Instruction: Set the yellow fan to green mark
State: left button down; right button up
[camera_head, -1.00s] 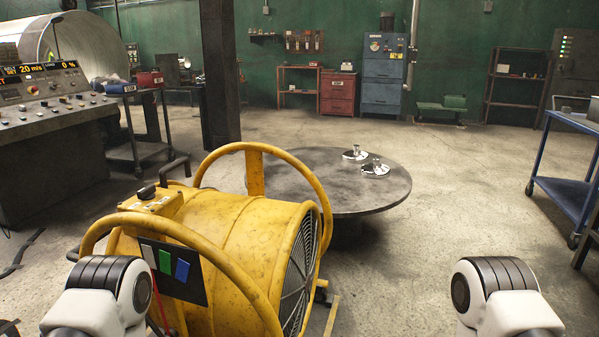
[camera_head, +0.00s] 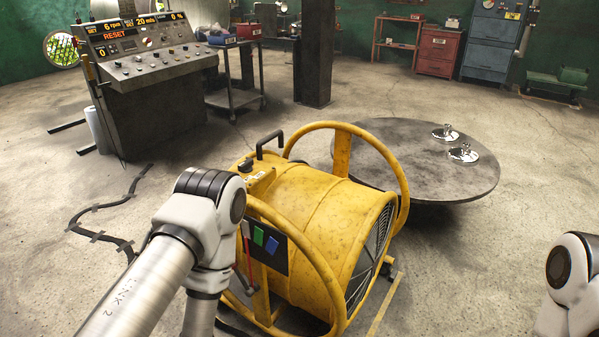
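The yellow fan (camera_head: 310,215) is a large drum fan with tubular hoops, standing on the floor in front of me with its grille facing right. A dark panel on its near side carries a green mark (camera_head: 258,236) and a blue mark (camera_head: 272,246); my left arm stands just left of them. A red pointer (camera_head: 247,262) shows beside the panel, hanging roughly downward; its exact setting is too small to tell. A black knob (camera_head: 246,165) sits on top. My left arm crosses in front of the fan's near left side, and neither gripper shows.
A round dark table (camera_head: 440,185) with two shiny metal pieces stands right behind the fan. A control console (camera_head: 150,75) stands back left, with a cart (camera_head: 235,100) beside it. A taped cable (camera_head: 110,235) lies on the floor at left. Open floor lies between console and fan.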

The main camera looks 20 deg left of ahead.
aim_at(351, 223)
jog(key=i+l+z, duration=0.1)
jog(key=z, duration=0.3)
jog(key=i+z, duration=0.25)
jog(key=z, duration=0.2)
jog(key=i+u, duration=0.1)
jog(key=i, duration=0.4)
jog(key=i+l+u, duration=0.1)
jog(key=i, duration=0.35)
jog(key=i+l+u, duration=0.1)
jog(key=i, duration=0.4)
jog(key=i+l+u, duration=0.1)
jog(key=i, duration=0.35)
jog(key=i+l+u, duration=0.1)
jog(key=i+l, duration=0.15)
jog(key=i, duration=0.2)
jog(key=i+l, duration=0.2)
jog(key=i, duration=0.3)
jog(key=u, duration=0.05)
